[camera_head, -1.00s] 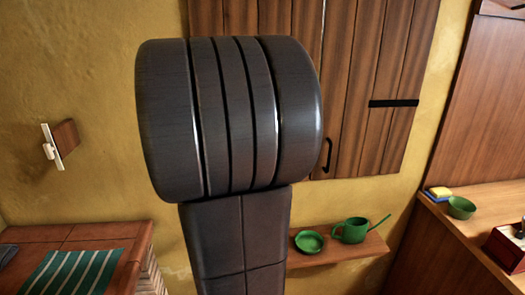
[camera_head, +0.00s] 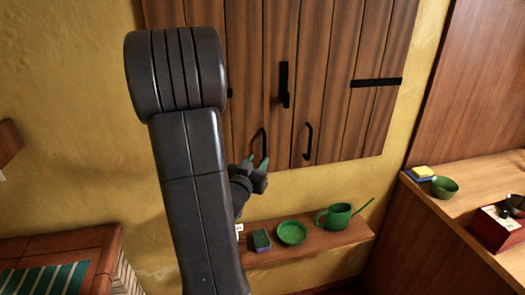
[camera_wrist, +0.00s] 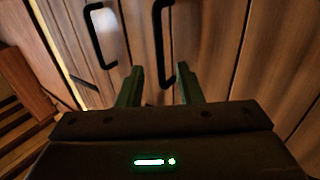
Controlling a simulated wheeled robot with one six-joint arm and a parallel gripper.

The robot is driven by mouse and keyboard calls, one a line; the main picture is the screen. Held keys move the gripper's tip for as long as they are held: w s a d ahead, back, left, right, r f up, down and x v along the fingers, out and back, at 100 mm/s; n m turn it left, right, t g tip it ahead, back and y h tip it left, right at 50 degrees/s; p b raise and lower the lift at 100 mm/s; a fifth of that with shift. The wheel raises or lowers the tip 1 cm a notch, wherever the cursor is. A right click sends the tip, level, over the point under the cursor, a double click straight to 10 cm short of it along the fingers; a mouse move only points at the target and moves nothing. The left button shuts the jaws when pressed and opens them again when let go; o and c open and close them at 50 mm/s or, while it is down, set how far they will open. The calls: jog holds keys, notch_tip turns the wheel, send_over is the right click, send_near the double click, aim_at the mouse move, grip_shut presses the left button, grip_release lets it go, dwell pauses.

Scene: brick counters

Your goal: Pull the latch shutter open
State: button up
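The wooden plank shutter (camera_head: 335,70) hangs closed on the wall, with a black upright latch (camera_head: 285,85) at its middle. It has two black pull handles: a left one (camera_head: 264,142) and a right one (camera_head: 308,141). My gripper (camera_head: 255,162) is at the lower end of the left handle. In the wrist view my gripper (camera_wrist: 160,74) is open. One handle (camera_wrist: 158,40) lies ahead, its lower end showing between the fingers, nearer the right one. I cannot tell how deep it sits. The other handle (camera_wrist: 92,35) is up and to the left.
A wall shelf (camera_head: 350,238) below the shutter holds a green watering can (camera_head: 338,215), a green dish (camera_head: 291,232) and a dark sponge-like block (camera_head: 261,240). A wooden counter (camera_head: 465,215) stands at right; a tiled counter with a striped cloth (camera_head: 45,280) is at left.

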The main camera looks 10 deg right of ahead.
aim_at(264, 152)
jog(key=shift+p+x, duration=0.55)
jog(key=shift+x, duration=2.2)
grip_shut()
